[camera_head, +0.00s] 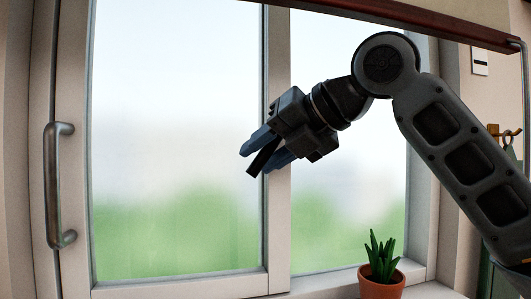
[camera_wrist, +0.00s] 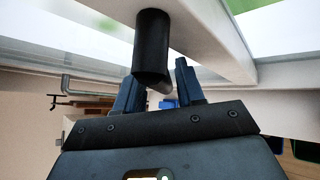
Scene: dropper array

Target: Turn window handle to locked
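The window handle is a black bar. In the wrist view the handle (camera_wrist: 152,42) hangs from the white window frame, its rounded end towards my gripper (camera_wrist: 157,76). The two blue fingers stand apart on either side of that end; whether either touches it cannot be told. In the head view my gripper (camera_head: 254,158) is at the middle window post, and the dark handle (camera_head: 261,162) shows between the fingers, slanting down to the left. Its pivot is hidden behind my gripper.
The window frame (camera_head: 278,225) stands upright behind my gripper. A long silver pull handle (camera_head: 52,185) is on the far left of the frame. A potted plant (camera_head: 381,281) stands on the sill at lower right. A wooden bar (camera_head: 430,18) runs along the top.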

